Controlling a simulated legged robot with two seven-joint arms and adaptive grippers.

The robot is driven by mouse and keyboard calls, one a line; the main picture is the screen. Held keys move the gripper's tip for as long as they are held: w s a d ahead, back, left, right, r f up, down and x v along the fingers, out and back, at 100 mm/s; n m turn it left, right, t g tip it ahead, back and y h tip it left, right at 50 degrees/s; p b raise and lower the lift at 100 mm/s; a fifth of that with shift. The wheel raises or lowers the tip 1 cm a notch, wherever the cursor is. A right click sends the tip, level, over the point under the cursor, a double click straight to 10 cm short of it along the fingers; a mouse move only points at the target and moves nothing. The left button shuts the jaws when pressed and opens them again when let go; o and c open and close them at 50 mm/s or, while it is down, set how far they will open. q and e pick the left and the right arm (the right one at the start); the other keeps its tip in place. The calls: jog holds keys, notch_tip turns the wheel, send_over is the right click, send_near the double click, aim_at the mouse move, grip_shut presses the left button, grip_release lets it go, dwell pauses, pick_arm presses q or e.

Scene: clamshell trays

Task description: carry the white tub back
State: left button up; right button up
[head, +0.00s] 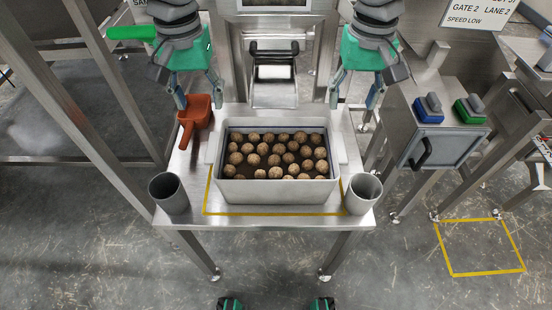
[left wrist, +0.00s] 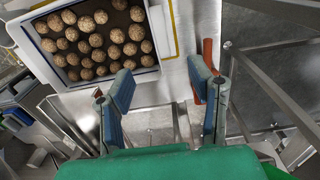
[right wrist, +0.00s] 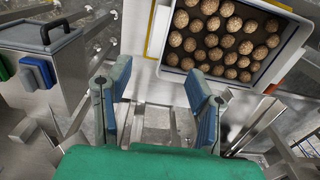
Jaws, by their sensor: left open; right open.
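The white tub (head: 277,193), dark inside and filled with several round brown lumps, stands upright on the metal table. A yellow outline (head: 222,213) shows around its near side. Its rim also shows in the left wrist view (left wrist: 162,28) and in the right wrist view (right wrist: 160,30). My left gripper (head: 200,98) is open and empty, above the table's far left side, beyond the tub's far left corner. My right gripper (head: 352,98) is open and empty, beyond the tub's far right corner. Neither touches the tub.
An orange-red scoop (head: 196,113) lies on the table below my left gripper. Grey cups stand at the near left (head: 168,194) and near right (head: 362,194) corners. A metal machine with a chute (head: 275,92) stands behind. A yellow square (head: 478,247) marks the floor at right.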

aim_at(213, 146)
pick_arm(q)
notch_tip(213, 146, down, 14)
pick_arm(e)
notch_tip(213, 146, down, 14)
pick_arm(q)
grip_shut()
pick_arm(e)
grip_shut()
